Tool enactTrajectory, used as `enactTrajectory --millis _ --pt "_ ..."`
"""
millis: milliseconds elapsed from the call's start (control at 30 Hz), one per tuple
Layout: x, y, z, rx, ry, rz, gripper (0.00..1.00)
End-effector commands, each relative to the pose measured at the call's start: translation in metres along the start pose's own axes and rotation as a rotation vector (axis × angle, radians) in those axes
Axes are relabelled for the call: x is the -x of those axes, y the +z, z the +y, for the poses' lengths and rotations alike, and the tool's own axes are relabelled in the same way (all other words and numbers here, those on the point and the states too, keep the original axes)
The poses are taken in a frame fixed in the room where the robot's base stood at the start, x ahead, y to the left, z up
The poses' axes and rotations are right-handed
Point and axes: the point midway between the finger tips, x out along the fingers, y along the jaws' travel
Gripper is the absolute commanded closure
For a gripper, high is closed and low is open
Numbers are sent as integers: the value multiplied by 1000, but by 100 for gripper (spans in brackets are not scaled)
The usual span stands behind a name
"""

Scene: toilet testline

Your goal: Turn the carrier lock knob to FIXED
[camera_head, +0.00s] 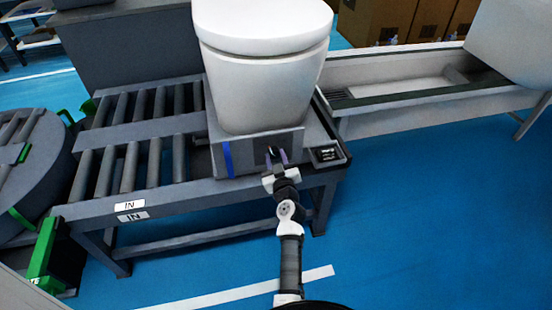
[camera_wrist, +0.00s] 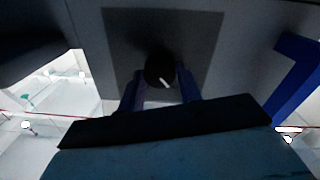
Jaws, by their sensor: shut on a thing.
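The carrier lock knob (camera_wrist: 160,68) is a round black knob with a short white pointer mark, on a dark square plate (camera_wrist: 200,40) in the wrist view. The pointer slants toward the lower right there. No FIXED label is readable. The plate is on the front face of the grey carrier (camera_head: 240,158), which bears a white toilet (camera_head: 262,75). My gripper (camera_head: 277,157) is at the front of the carrier. In the wrist view its two fingers (camera_wrist: 163,90) are on either side of the knob, shut on it. In the head view the gripper largely hides the knob.
A blue strip (camera_head: 228,160) is on the carrier front, left of my gripper. A roller conveyor (camera_head: 130,150) marked IN extends left. A small dark panel (camera_head: 326,154) is at the right end. Blue floor (camera_head: 430,210) is open at right.

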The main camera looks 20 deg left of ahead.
Motion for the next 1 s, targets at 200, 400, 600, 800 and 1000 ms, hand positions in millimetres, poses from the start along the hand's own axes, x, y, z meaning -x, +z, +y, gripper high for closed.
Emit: enactTrajectory --millis 200,400,600,800,1000 --pt "0 0 0 -21 0 0 88" --pt "0 0 1 -106 1 -4 88" --pt "0 0 1 -260 -2 -10 88" --pt "0 -1 2 -449 -4 -18 88" --pt "0 -2 2 -639 -6 -26 88"
